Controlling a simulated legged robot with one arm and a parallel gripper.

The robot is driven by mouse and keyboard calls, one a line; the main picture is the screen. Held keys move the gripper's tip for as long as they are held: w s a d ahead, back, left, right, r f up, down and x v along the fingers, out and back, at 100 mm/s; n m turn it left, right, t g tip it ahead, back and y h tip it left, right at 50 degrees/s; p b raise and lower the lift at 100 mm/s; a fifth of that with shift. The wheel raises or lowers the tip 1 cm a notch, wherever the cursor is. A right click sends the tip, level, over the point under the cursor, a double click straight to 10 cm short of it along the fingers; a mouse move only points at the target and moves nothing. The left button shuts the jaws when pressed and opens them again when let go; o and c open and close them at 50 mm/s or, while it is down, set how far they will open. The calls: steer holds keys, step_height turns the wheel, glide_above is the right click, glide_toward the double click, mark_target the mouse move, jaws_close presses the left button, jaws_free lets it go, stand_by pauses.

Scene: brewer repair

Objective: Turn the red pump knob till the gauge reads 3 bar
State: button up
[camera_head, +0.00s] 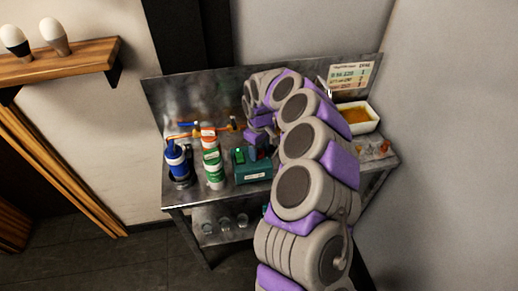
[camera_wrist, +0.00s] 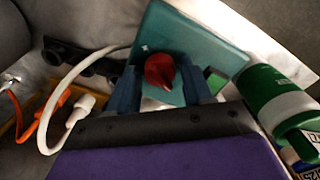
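The red pump knob (camera_wrist: 160,70) shows in the wrist view on the face of a teal box (camera_wrist: 205,40). My gripper (camera_wrist: 162,88) has its two blue fingers on either side of the knob. A gap shows between each finger and the knob, so it looks open; I cannot tell how deep the fingers reach. In the head view the teal box (camera_head: 252,174) stands on the metal bench with a lit green spot on top, and my gripper (camera_head: 258,150) is over its right part. I can make out no gauge or reading in either view.
Green-white bottle (camera_head: 214,168) and blue bottle (camera_head: 177,160) stand left of the box. A white cable (camera_wrist: 62,85) and an orange part (camera_wrist: 48,118) lie left in the wrist view. A white tray (camera_head: 372,126) stands at the bench's back right. Clear cups (camera_head: 225,222) sit below.

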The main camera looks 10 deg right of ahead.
steer(key=c, duration=0.8)
steer(key=shift+o, duration=0.2)
steer(key=shift+w+r+m+p, duration=0.2)
steer(key=shift+r+m+p, duration=0.15)
steer(key=shift+p, duration=0.8)
steer(key=shift+s+f+m+p, duration=0.15)
steer(key=shift+f+m+p, duration=0.1)
steer(key=shift+p, duration=0.15)
steer(key=shift+f, duration=0.1)
steer(key=o, duration=1)
steer(key=shift+o, duration=0.2)
